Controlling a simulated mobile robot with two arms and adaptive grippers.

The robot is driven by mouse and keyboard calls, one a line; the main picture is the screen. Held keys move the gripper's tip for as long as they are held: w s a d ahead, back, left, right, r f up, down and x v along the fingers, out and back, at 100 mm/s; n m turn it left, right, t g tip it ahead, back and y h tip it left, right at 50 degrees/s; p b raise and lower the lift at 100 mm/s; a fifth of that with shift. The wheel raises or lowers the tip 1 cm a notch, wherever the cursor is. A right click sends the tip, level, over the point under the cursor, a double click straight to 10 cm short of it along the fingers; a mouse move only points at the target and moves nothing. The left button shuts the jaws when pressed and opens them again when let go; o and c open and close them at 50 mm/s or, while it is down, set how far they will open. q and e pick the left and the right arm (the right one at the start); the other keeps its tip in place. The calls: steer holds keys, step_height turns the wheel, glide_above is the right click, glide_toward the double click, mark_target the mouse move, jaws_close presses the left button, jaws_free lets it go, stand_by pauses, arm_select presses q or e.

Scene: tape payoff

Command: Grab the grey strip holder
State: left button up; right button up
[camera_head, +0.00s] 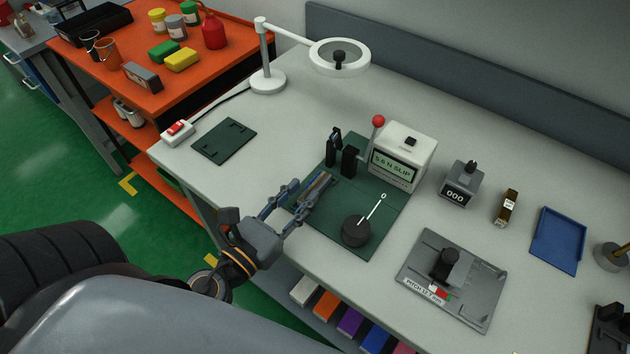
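My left gripper (306,190) reaches in from the left over the left edge of the green mat (378,236). Its two fingers are spread apart, pointing up and right. A narrow grey-blue and brown piece (319,187), which may be the grey strip holder, is at the fingertips, against or just behind the right-hand finger. The finger partly hides it, and I cannot tell whether they touch. No grip on it shows. My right gripper does not show.
Black uprights (349,161), a red-knobbed lever (378,122) and a white display box (402,158) stand behind the gripper. A black dial (356,231) is to its right. A grey pitch plate (475,292), counter (460,187) and blue tray (558,240) lie further right.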

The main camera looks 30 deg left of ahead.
mark_target(313, 178)
arm_select(q)
steer(key=w+p, duration=0.2)
steer(key=w, duration=0.1)
steer(key=w+p, duration=0.1)
steer(key=w, duration=0.1)
steer(key=shift+d+r+p, duration=0.25)
steer(key=shift+d+p, duration=0.05)
steer(key=shift+w+f, duration=0.15)
steer(key=shift+w, duration=0.1)
jaws_close()
